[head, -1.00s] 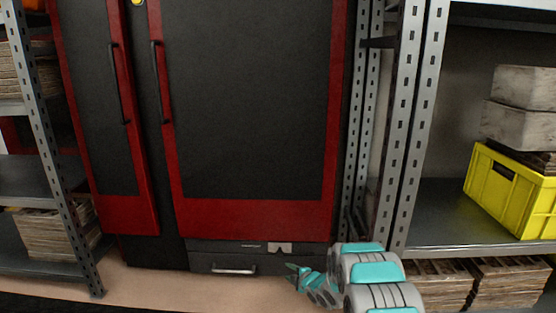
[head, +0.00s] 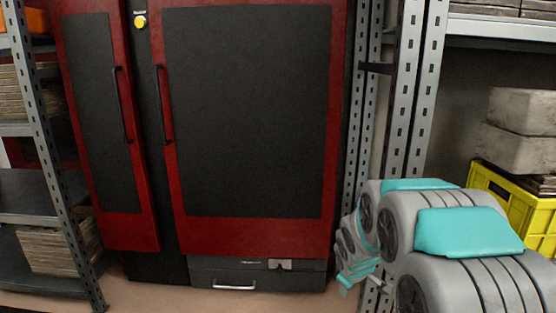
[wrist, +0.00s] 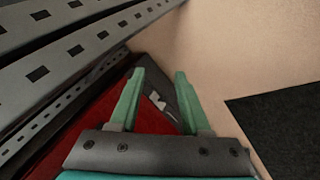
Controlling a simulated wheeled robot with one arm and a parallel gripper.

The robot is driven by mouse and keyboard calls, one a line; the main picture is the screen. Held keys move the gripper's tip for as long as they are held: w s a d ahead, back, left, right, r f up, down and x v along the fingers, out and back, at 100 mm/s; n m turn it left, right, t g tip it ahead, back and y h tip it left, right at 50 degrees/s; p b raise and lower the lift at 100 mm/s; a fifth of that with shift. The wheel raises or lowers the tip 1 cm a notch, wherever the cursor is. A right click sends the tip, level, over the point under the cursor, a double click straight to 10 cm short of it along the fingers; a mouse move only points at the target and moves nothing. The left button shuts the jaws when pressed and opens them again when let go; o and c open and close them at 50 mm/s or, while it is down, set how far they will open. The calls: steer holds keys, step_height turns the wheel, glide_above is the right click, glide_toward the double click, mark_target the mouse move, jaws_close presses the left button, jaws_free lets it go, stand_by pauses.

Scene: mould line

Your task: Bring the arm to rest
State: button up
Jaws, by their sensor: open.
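My arm (head: 455,235), grey with teal covers, is folded at the lower right of the head view. My gripper (wrist: 154,85) shows in the wrist view with its two green fingers apart and nothing between them. In the head view the gripper end is small and partly hidden, low beside the shelf upright. A red and black cabinet (head: 250,110) stands in front of me, its two doors shut. Its low drawer (head: 235,284) is also shut.
A grey metal upright (head: 410,100) of the right rack stands close to my arm. A yellow crate (head: 510,205) and grey blocks (head: 525,110) sit on that rack. Another rack (head: 45,150) with stacked boards is at the left. Bare floor (wrist: 230,50) shows in the wrist view.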

steer(key=s+a+r+m+g+p, duration=0.1)
steer(key=s+r, duration=0.3)
steer(key=s, duration=0.9)
steer(key=s+a+r+m+g+y+p, duration=0.1)
steer(key=s+a+r+m+g, duration=0.1)
steer(key=s, duration=1.2)
steer(key=s+a+r+m+g+p, duration=0.1)
steer(key=s+r+m+g, duration=0.3)
steer(key=s, duration=0.9)
step_height(320, 180, up, 2)
steer(key=shift+s+a+m+p, duration=0.25)
steer(key=shift+m+p, duration=0.3)
steer(key=shift+m, duration=0.15)
